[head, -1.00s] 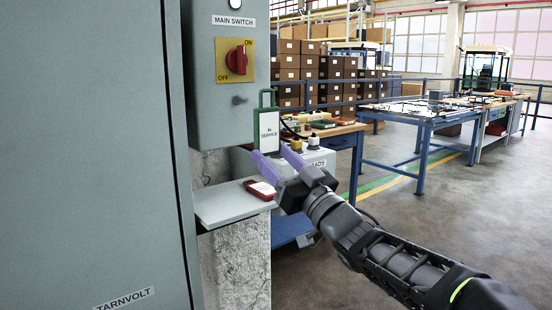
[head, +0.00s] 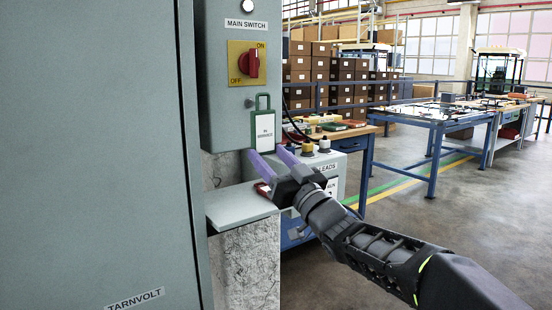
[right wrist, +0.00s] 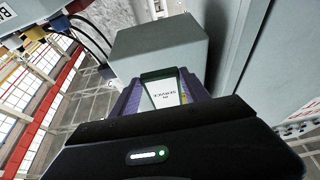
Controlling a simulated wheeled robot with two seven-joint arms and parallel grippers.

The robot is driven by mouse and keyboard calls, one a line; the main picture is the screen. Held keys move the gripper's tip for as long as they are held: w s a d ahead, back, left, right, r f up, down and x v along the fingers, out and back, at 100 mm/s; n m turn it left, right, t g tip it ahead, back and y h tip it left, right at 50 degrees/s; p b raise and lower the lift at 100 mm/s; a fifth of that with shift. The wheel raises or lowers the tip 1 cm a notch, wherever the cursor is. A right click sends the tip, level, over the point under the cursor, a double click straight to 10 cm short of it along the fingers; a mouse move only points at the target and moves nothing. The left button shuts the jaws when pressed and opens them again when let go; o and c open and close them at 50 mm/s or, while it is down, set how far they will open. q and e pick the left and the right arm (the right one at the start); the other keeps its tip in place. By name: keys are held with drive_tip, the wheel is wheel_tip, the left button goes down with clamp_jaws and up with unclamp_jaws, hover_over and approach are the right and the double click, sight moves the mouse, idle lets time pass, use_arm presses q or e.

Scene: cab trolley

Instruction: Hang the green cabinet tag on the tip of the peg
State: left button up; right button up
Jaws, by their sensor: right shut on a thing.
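The green cabinet tag (head: 263,126) has a white "IN SERVICE" label and an open loop handle on top. My right gripper (head: 273,161) is shut on its lower end and holds it upright in front of the cabinet. The tag also shows between the purple fingers in the right wrist view (right wrist: 164,92). The peg (head: 249,103) is a short grey stub below the red main switch. In the head view the tag's loop is just right of the peg, at about its height. I cannot tell their depth gap. My left gripper is not in view.
A grey shelf (head: 234,206) juts out below the switch box, with a red tag (head: 263,190) mostly hidden behind my gripper. A large cabinet door (head: 90,150) fills the left. A grey box with yellow and white knobs (head: 328,165) stands behind my gripper.

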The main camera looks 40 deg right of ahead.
drive_tip(key=shift+w+p, duration=0.3)
drive_tip(key=shift+w, duration=1.1)
drive_tip(key=shift+w+f+b, duration=0.25)
drive_tip(key=shift+f+b, duration=0.05)
drive_tip(key=shift+f, duration=0.05)
drive_tip(key=shift+w+f+b, duration=0.25)
drive_tip(key=shift+w+b, duration=0.15)
drive_tip(key=o, duration=1.6)
drive_tip(key=shift+c, duration=0.2)
drive_tip(key=shift+s, duration=0.1)
drive_tip(key=v, duration=0.7)
drive_tip(key=shift+s+f, duration=0.2)
drive_tip(key=shift+s, duration=0.1)
